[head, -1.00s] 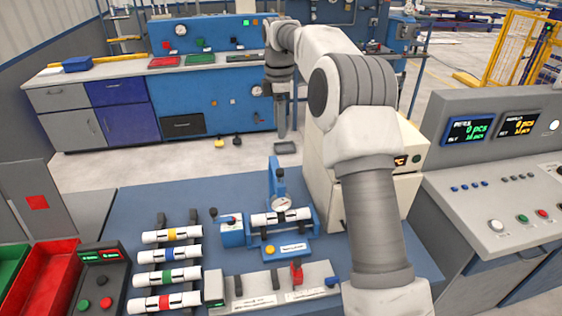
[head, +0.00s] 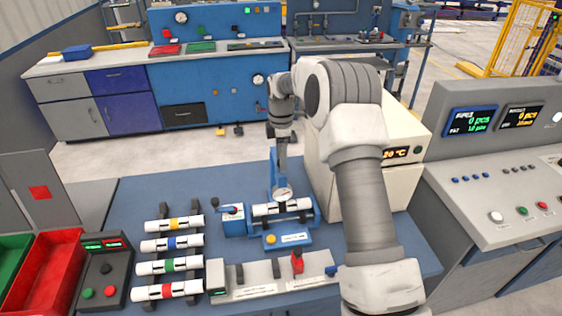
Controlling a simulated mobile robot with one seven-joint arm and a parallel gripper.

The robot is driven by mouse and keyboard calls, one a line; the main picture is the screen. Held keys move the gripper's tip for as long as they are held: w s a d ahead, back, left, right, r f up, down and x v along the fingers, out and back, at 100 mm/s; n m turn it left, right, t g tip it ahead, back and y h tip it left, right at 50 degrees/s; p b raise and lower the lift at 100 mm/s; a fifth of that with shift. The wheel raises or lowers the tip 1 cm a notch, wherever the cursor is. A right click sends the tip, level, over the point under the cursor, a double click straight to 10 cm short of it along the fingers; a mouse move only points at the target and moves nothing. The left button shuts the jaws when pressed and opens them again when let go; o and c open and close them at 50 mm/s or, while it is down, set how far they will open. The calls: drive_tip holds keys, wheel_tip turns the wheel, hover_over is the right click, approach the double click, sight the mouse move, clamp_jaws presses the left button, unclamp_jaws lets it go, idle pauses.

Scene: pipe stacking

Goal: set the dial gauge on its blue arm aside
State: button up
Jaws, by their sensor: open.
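The dial gauge (head: 282,194) has a round white face and sits on an upright blue arm (head: 274,170) at the back of the blue fixture (head: 292,240). A white pipe with dark bands (head: 283,208) lies in the fixture just below the gauge. My gripper (head: 282,160) points down at the top of the blue arm, overlapping it in the picture. Its fingers are small and partly lost against the blue arm. They are open, and I cannot tell whether they touch the arm.
Several banded pipes (head: 170,267) lie on a dark rack at the left. A cream box with a display (head: 330,190) stands close to the right of the gauge. A grey fixture with a red clamp (head: 297,262) is in front. The blue table is clear behind the rack.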

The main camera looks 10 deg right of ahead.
drive_tip(key=shift+f, duration=1.1)
clamp_jaws()
idle(0.7)
